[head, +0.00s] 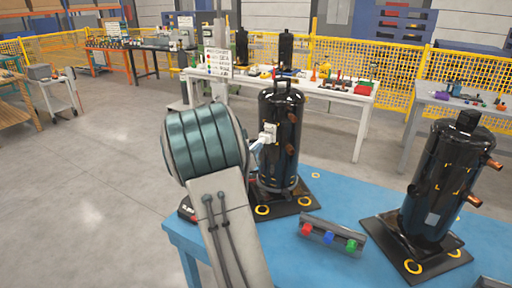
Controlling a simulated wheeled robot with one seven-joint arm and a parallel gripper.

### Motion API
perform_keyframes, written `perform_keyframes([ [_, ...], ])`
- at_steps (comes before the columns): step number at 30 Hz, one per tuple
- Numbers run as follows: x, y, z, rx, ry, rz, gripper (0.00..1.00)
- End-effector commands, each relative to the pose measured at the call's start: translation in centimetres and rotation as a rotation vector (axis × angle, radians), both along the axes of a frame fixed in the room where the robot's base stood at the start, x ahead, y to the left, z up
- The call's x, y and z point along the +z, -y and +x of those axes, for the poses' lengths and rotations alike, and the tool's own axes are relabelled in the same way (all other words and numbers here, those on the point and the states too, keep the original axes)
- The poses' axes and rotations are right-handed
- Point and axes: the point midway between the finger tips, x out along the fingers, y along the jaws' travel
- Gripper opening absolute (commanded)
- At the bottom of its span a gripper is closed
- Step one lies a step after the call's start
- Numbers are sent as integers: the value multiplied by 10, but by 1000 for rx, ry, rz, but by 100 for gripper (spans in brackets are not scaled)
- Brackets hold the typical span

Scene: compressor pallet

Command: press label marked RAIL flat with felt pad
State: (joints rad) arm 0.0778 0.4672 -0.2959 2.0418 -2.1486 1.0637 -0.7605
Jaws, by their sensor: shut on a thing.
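A black compressor (282,112) stands upright on a dark base plate on the blue pallet table, just right of my arm. A small whitish piece (269,132) shows against its left side; I cannot tell whether it is label or pad, and no lettering is readable. My gripper (260,143) is partly hidden by my arm, close against that side. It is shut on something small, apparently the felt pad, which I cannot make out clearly. A second black compressor (440,185) at right has a grey label-like patch (432,219), also unreadable.
A grey holder (333,236) with red, blue and green pieces lies on the blue table (285,262) between the compressors. Copper stubs stick out from the right compressor. A white bench (345,97) with parts and a yellow mesh fence (385,62) stand behind.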

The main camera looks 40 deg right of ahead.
Motion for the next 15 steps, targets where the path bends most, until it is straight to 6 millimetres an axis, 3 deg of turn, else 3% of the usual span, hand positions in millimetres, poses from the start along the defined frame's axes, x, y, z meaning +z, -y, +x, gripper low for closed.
perform_keyframes([
  [5,1,-10,-4,1,1,-2,0],
  [15,0,-10,-4,-1,0,-1,0],
])
